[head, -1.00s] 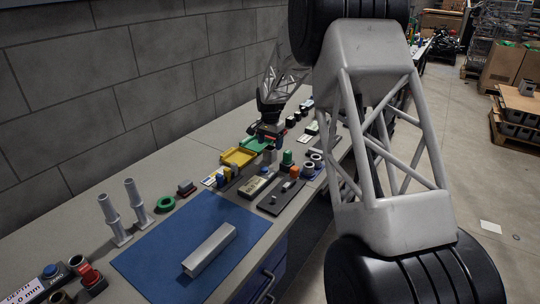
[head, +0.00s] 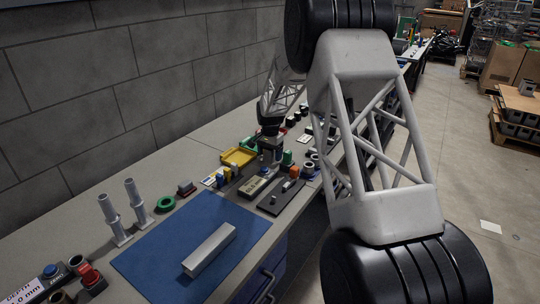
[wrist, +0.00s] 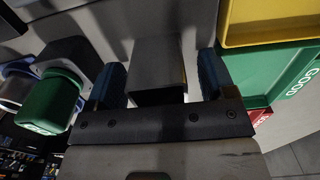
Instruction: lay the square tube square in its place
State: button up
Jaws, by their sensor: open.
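A long, light grey bar with a square section, which looks like the square tube (head: 209,250), lies on the blue mat (head: 165,235) at the near end of the bench, slanted in the head view. My gripper (head: 271,156) is well beyond it, low over the bench among the small parts. In the wrist view my gripper (wrist: 160,82) is open, with a blue-tipped finger on either side. A grey block (wrist: 158,62) with a dark end face shows between the fingers; contact cannot be told. The place for the tube cannot be made out.
A yellow tray (head: 239,157) and a green tray marked GOOD (wrist: 283,85) are beside my gripper. Two grey posts (head: 140,208), a green ring (head: 166,203) and a dark plate (head: 278,198) surround the mat.

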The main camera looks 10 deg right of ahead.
jog(key=shift+f, duration=0.1)
dwell(0.5)
jog(key=c, duration=1.1)
notch_tip(320, 180, up, 10)
jog(key=shift+r, duration=0.1)
dwell(0.7)
jog(key=s+a, duration=0.1)
jog(key=s, duration=0.7)
jog(key=s+a, duration=0.1)
jog(key=s, duration=0.8)
jog(key=s+a, duration=0.2)
jog(key=s, duration=0.7)
jog(key=shift+f, duration=0.2)
